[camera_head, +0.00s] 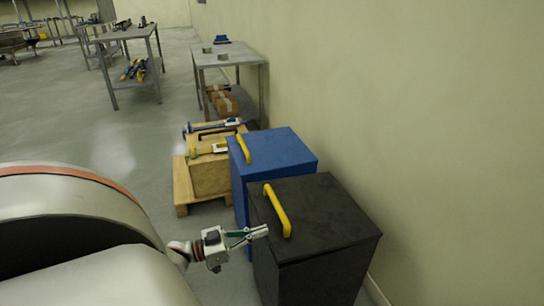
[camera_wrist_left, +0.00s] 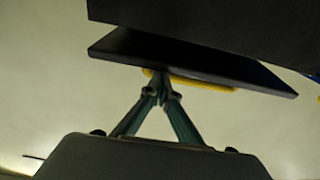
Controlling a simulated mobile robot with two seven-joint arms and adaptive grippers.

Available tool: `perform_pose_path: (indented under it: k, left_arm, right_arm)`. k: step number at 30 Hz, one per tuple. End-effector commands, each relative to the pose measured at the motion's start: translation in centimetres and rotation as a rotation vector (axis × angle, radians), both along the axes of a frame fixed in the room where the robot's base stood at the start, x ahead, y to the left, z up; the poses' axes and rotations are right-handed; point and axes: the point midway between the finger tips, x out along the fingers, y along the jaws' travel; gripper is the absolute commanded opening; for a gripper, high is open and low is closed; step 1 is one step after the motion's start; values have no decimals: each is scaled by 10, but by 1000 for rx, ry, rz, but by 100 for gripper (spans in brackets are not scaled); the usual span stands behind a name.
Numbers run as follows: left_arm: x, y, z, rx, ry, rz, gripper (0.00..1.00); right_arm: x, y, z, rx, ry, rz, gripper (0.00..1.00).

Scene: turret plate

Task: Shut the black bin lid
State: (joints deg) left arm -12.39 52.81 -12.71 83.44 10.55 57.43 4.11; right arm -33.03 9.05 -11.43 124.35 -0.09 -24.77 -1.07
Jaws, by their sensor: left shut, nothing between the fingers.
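The black bin (camera_head: 315,279) stands at the lower right of the head view, with a dark lid (camera_head: 327,212) and a yellow handle (camera_head: 278,210) on top. In the left wrist view the lid (camera_wrist_left: 190,60) shows as a slab at an angle to the dark bin body (camera_wrist_left: 215,18), so it looks partly raised. My left gripper (camera_head: 265,230) is shut and empty at the lid's left edge, beside the handle. Its fingertips (camera_wrist_left: 162,78) overlap the lid edge and yellow handle (camera_wrist_left: 205,83) in the wrist view; I cannot tell if they touch. My right gripper is out of view.
A blue bin (camera_head: 281,151) with a yellow handle stands just behind the black bin. A pallet (camera_head: 184,190) with a cardboard box (camera_head: 208,177) and tools is beyond it. The wall (camera_head: 440,120) is close on the right. Open floor (camera_head: 125,130) lies left of the bins.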

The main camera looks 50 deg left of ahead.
Motion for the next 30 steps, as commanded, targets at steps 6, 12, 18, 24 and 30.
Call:
perform_pose_path:
  k: [6, 12, 18, 24, 30]
  left_arm:
    - [-4, 1, -37, 0, 9, 1, 0]
    - [-4, 2, -48, 2, 6, 1, 0]
    - [-5, 1, -54, 7, 11, 0, 0]
    - [-7, 1, -57, 7, 17, 0, 0]
    - [-8, 1, -57, 6, 18, 0, 0]
  right_arm:
    - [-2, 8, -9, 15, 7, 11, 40]
    - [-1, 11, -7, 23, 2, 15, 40]
    - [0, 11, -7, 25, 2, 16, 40]
    - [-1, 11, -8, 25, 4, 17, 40]
    - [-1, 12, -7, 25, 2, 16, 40]
